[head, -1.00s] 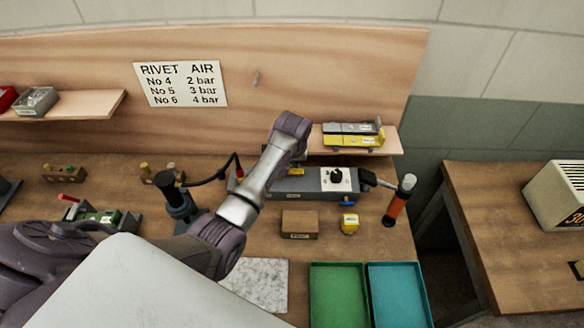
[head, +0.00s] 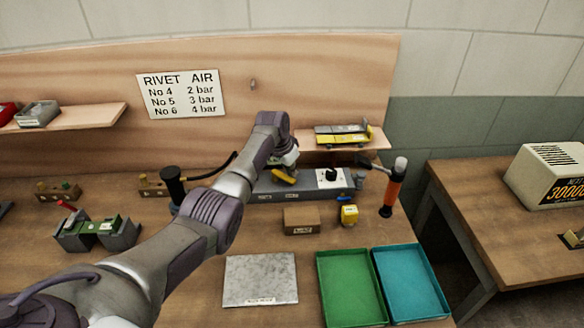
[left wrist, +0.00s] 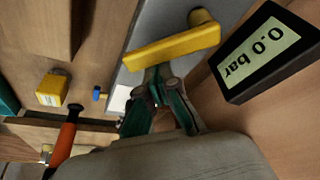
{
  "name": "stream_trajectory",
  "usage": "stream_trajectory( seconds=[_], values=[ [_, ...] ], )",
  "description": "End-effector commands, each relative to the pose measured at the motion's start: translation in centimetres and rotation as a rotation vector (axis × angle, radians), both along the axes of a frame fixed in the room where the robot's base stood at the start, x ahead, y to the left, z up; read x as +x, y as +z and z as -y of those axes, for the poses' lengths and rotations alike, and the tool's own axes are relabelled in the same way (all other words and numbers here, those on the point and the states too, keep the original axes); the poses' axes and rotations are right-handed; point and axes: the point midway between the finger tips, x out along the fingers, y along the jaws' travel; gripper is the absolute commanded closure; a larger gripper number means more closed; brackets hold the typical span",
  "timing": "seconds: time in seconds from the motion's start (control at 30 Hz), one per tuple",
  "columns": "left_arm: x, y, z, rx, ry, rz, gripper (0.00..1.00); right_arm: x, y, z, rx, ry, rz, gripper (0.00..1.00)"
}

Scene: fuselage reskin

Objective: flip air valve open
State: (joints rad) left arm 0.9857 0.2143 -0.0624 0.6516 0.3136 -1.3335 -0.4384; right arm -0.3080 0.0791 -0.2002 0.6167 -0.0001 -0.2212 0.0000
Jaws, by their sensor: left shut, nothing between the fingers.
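The air valve's yellow lever (left wrist: 172,48) lies slanted across the grey air unit (left wrist: 160,22) in the left wrist view. It also shows in the head view (head: 284,177), near the left end of the grey unit (head: 300,190). My left gripper (left wrist: 158,82) is shut with nothing in it. Its teal fingertips are right beside the lever's edge; I cannot tell whether they touch. A display (left wrist: 262,50) beside the lever reads 0.0 bar. In the head view my left wrist hides part of the unit's left end. My right gripper is not in view.
A brown box (head: 301,221), a small yellow block (head: 348,215) and an orange-handled tool (head: 391,190) stand near the unit. A shelf (head: 375,141) is above it. Green (head: 322,290) and teal (head: 440,300) trays and a metal plate (head: 260,280) lie in front.

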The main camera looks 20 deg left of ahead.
Motion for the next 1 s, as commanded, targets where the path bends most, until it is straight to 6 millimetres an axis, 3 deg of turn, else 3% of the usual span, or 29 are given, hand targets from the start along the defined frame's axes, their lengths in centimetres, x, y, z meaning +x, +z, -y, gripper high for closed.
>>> stream_trajectory(
  seconds=[0.1, 0.2, 0.4, 0.57, 1.0],
  values=[
    [-0.5, 0.0, -0.2, 0.002, -0.108, -0.003, 1.0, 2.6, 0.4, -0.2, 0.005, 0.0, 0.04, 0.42],
    [-0.9, -0.1, -0.2, 0.001, -0.201, -0.004, 1.0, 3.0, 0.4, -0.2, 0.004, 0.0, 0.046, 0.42],
    [-1.5, -0.1, -0.3, 0.001, -0.362, -0.003, 1.0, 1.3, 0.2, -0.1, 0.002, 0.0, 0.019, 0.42],
    [-1.5, -0.1, -0.3, 0.001, -0.356, -0.002, 1.0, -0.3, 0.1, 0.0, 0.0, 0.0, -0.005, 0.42],
    [-2.0, 0.1, 0.3, 0.001, -0.355, -0.003, 1.0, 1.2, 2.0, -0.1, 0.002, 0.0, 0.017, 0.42]
  ],
)
